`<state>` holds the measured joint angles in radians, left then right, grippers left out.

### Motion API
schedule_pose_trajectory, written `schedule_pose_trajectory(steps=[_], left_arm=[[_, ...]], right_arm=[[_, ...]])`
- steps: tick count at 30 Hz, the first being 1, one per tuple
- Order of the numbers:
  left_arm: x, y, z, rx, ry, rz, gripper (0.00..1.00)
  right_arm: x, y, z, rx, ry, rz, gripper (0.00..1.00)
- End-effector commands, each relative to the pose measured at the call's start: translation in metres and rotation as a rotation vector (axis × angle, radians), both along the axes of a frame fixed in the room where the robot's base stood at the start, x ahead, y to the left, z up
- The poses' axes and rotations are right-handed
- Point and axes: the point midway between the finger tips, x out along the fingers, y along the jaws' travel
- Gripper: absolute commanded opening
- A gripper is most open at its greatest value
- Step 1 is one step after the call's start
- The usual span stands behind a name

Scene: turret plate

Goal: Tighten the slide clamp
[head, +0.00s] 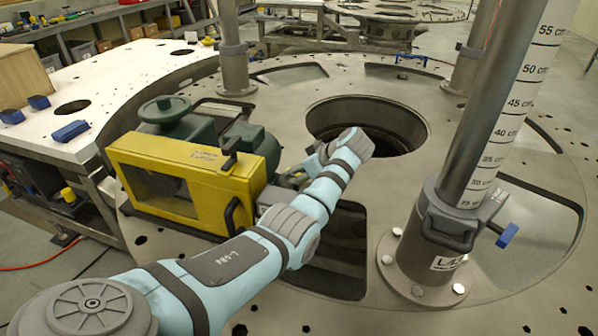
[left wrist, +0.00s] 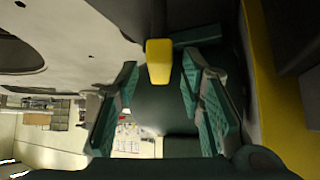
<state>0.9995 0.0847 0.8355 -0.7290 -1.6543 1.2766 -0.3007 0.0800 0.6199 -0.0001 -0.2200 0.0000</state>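My left gripper (left wrist: 160,72) is open in the left wrist view, its two green-padded fingers spread apart. A small yellow block or handle end (left wrist: 159,61) shows between the fingertips, against a dark green body; I cannot tell whether it touches a finger. In the head view the left arm reaches to the right side of a green machine (head: 185,128) with a yellow frame (head: 190,178), and the fingers are mostly hidden there. A collar (head: 445,225) with a blue-ended handle (head: 507,236) grips the scaled post. I cannot tell which part is the slide clamp. My right gripper is out of view.
The machine stands on a round metal plate (head: 400,85) with a large central hole (head: 400,140) and several cutouts. The thick post (head: 490,110) stands at right. A white table (head: 120,65) with blue blocks (head: 70,131) is at left. The plate's far side is fairly clear.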

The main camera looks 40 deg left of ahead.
Motion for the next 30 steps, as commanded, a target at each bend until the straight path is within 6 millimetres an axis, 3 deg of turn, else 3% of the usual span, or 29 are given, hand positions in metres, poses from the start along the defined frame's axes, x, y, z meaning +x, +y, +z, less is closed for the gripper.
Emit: schedule_pose_trajectory(steps=[10, 21, 30], left_arm=[[0.000, -0.007, 0.007, 0.001, -0.003, 0.000, 0.37], [-0.006, -0.073, 0.073, 0.000, -0.002, -0.001, 0.37], [-0.008, -0.085, 0.085, 0.001, 0.001, 0.001, 0.37]], right_arm=[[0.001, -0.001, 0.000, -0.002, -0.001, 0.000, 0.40], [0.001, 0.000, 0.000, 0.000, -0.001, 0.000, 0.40], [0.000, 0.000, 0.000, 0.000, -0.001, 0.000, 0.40]])
